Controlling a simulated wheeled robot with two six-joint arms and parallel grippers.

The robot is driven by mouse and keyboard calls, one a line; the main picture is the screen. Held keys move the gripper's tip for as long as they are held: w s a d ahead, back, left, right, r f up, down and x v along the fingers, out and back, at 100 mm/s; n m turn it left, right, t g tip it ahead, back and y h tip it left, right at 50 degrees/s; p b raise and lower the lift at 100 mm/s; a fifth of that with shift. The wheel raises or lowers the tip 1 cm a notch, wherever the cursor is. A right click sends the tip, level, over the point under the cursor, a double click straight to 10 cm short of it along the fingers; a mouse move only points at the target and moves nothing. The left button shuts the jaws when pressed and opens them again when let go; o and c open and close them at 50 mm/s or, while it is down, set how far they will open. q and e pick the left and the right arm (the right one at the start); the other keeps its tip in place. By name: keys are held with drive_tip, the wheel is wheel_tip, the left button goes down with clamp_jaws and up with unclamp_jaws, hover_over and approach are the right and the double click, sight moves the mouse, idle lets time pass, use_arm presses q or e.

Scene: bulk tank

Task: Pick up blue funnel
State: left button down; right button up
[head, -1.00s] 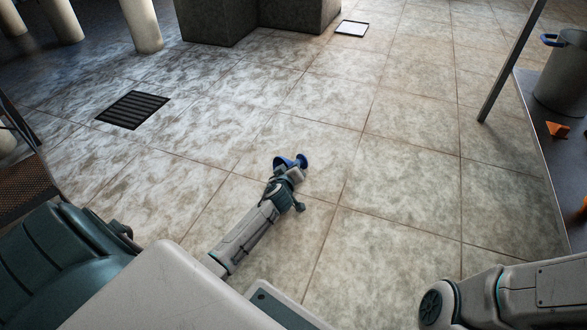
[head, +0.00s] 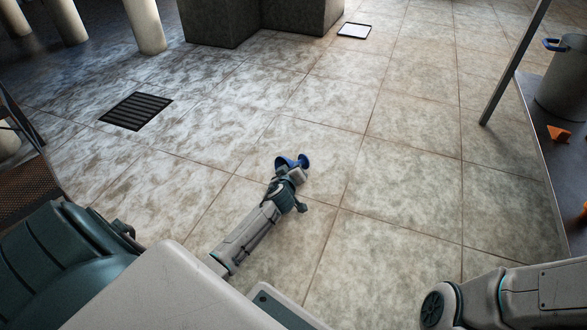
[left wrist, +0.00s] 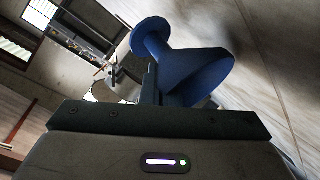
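The blue funnel (head: 284,163) is at the end of my left arm in the head view, over the tiled floor. My left gripper (head: 293,170) is at the funnel and partly covers it. In the left wrist view the blue funnel (left wrist: 192,70) fills the space beyond the gripper body, its wide cone to the right and a round blue end at upper left. My left gripper (left wrist: 158,88) is shut on the funnel; one dark finger shows against it, the other is hidden. My right arm enters at lower right of the head view, but its gripper is out of frame.
A table (head: 540,135) with a grey bucket (head: 563,85) and orange pieces (head: 558,133) stands at the right. A floor drain grate (head: 136,111) lies at left. A dark block (head: 225,22) and pillars are at the back. The middle floor is clear.

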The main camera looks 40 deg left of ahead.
use_arm(q)
wheel_tip(320, 180, up, 2)
drive_tip(key=shift+r+p, duration=0.2)
drive_tip(key=shift+p, duration=0.55)
drive_tip(key=shift+s+r+p, duration=0.25)
drive_tip(key=shift+r+p, duration=0.05)
drive_tip(key=shift+p, duration=0.1)
drive_tip(key=s+d+p, duration=0.1)
drive_tip(key=s+p, duration=0.1)
drive_tip(key=s, duration=0.5)
drive_tip(key=s+d+r+p, duration=0.1)
drive_tip(key=s+d, duration=0.1)
drive_tip(key=s, duration=0.6)
drive_tip(key=shift+d+p, duration=0.25)
drive_tip(key=shift+p, duration=0.15)
